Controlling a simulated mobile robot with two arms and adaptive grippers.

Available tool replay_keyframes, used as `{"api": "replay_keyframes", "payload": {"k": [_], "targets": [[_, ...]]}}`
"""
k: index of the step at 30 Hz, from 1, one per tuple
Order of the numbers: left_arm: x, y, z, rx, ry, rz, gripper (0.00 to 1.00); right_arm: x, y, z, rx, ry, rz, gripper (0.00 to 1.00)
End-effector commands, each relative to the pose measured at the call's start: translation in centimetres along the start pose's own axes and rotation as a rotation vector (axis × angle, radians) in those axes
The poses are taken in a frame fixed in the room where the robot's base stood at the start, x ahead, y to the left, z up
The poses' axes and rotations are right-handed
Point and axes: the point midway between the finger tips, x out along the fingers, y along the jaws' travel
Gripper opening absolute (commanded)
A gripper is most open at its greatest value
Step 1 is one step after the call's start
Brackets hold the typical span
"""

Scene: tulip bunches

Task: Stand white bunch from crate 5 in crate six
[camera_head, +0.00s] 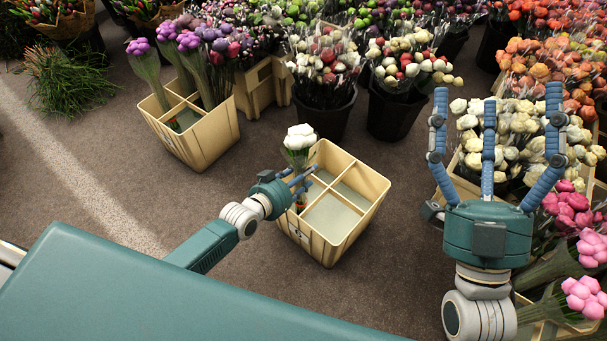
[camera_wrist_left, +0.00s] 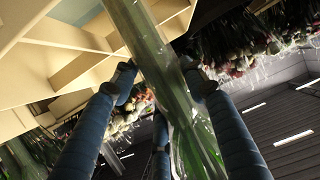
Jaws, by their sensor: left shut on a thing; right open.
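The white bunch (camera_head: 299,139) stands near upright, white heads up, at the left side of a cream crate (camera_head: 362,222) with several compartments. My left gripper (camera_head: 301,184) is shut on its wrapped green stems, which also cross between the fingers in the left wrist view (camera_wrist_left: 165,85). The stem ends are partly hidden by the fingers; I cannot tell whether they are inside the crate's left compartment or above it. The visible compartments are empty. The number on the crate's front label is too small to read. My right gripper (camera_head: 492,115) is open and empty at the right.
Another cream crate (camera_head: 205,145) holding purple bunches stands at the back left. Dark buckets (camera_head: 397,113) of mixed flowers line the back. Crates with white and pink flowers (camera_head: 573,208) stand at the right, near my right gripper. The carpet around the middle crate is clear in front.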

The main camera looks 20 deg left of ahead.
Motion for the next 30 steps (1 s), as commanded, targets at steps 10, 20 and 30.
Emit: {"api": "replay_keyframes", "payload": {"k": [10, 20, 30], "targets": [[0.1, 0.0, 0.1, 0.001, 0.003, 0.0, 0.09, 0.2, -0.1, -1.4, 0.001, 0.059, -0.004, 0.91], [0.2, 0.0, 0.4, 0.001, 0.003, 0.0, 0.09, 0.0, -0.3, -2.2, 0.005, 0.098, -0.005, 0.91], [0.3, 0.0, 0.6, 0.001, 0.003, 0.0, 0.47, -0.3, -0.4, -3.2, 0.009, 0.141, -0.006, 0.91]]}}
